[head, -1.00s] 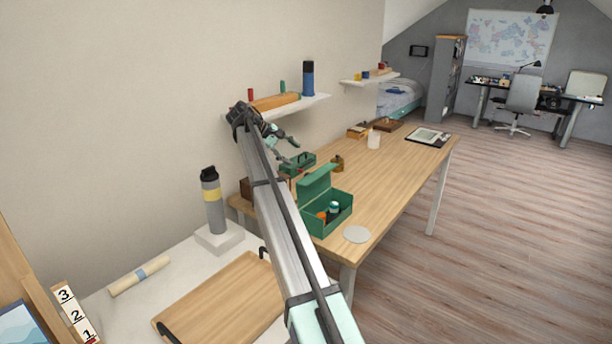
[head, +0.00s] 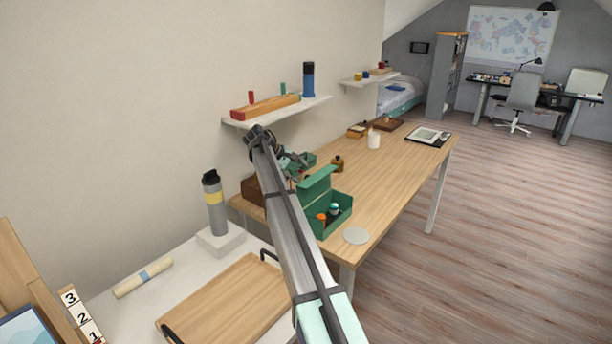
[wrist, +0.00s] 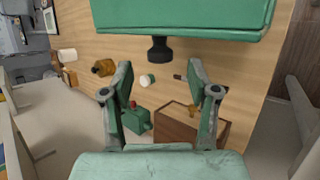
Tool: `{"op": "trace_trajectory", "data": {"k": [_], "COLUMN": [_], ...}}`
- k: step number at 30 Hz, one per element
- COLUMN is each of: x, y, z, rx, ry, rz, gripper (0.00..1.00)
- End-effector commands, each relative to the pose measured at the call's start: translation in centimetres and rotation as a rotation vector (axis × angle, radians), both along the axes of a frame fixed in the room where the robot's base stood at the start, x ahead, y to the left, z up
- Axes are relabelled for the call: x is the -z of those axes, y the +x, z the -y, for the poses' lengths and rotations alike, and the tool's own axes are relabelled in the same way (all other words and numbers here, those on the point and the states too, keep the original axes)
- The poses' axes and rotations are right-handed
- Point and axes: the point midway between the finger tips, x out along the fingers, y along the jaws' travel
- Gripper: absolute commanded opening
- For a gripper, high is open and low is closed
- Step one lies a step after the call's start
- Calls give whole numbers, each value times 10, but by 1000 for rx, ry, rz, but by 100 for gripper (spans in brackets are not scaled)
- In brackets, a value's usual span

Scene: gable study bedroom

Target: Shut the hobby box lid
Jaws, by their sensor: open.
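The green hobby box (head: 338,222) stands on the wooden table with its lid (head: 317,184) raised, standing up from the back edge. Orange-topped and pale-topped items show inside it. My gripper (head: 297,172) is just behind and left of the lid, partly hidden by my arm. In the wrist view my gripper (wrist: 162,92) is open with nothing between its fingers. A broad green panel (wrist: 180,14), apparently the lid, fills the top of that view beyond the fingertips. I cannot tell whether they touch it.
A smaller green box (wrist: 138,120) and a brown box (wrist: 178,127) stand close by. A brown bottle (head: 338,164) and white cup (head: 374,140) stand farther back. A grey disc (head: 356,236) lies right of the hobby box. A wall shelf (head: 285,112) hangs above.

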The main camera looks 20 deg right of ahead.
Motion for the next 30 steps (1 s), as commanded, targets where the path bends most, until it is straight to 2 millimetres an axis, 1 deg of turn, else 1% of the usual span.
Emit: {"op": "trace_trajectory", "data": {"k": [3, 9, 14, 21, 23, 24, 26, 27, 30], "x": [13, 27, 32, 32, 32, 32, 32, 32, 32], "y": [-1, 0, 0, 0, 0, 0, 0, 0, 0], "z": [13, 27, 30, 31, 31, 31, 31, 31, 31], "rx": [1, 1, -1, -1, -1, -1, -1, -1, 0], "ry": [0, 1, 0, 0, 0, 0, 0, 0, 0], "rz": [-1, 0, 1, 1, 1, 1, 1, 1, 0], "gripper": [60, 60, 60, 60, 38, 24, 3, 0, 0]}}
